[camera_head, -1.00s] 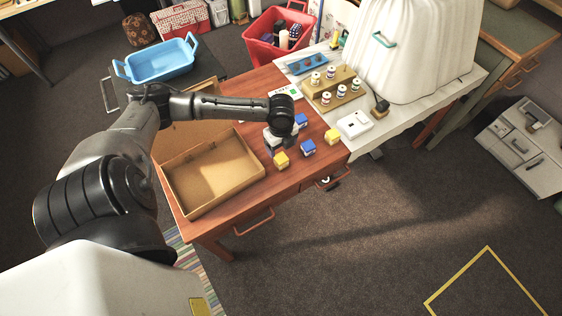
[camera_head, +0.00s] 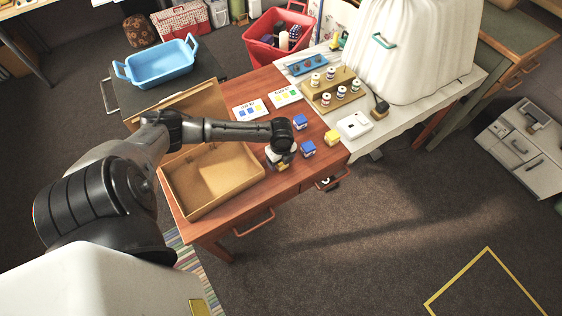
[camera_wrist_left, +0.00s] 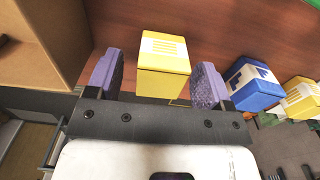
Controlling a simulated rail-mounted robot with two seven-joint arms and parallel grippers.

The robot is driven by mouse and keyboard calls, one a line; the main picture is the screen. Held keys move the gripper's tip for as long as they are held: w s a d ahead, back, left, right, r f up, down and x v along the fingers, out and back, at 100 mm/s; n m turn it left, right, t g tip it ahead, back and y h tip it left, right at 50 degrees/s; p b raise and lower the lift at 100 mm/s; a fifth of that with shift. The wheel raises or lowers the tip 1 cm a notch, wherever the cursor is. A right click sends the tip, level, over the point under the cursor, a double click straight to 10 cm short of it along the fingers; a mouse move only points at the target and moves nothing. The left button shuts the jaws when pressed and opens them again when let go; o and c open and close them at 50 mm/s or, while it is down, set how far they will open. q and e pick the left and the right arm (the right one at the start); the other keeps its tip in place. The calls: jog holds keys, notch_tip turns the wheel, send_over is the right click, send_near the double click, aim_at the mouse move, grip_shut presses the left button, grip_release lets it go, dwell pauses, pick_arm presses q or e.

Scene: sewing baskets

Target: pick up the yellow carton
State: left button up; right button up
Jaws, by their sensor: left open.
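In the left wrist view a yellow carton (camera_wrist_left: 163,82) with a white label stands between the two purple-padded fingers of my left gripper (camera_wrist_left: 157,82), which is open. There is a gap on each side of the carton. In the head view my left gripper (camera_head: 281,158) is low over the table near its front edge and mostly hides this carton. A second yellow carton (camera_head: 331,138) stands to the right; it also shows in the left wrist view (camera_wrist_left: 302,98). My right gripper is not in view.
A blue carton (camera_head: 308,149) stands just right of my left gripper, and another blue carton (camera_head: 300,122) is behind. An open cardboard box (camera_head: 174,191) lies on the left of the wooden table (camera_head: 232,208). Two picture cards (camera_head: 250,110) lie at the back.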

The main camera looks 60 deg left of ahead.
pick_arm(q)
jog(key=shift+c, duration=0.2)
jog(key=c, duration=1)
jog(key=shift+o, duration=0.2)
jog(key=shift+r, duration=0.1)
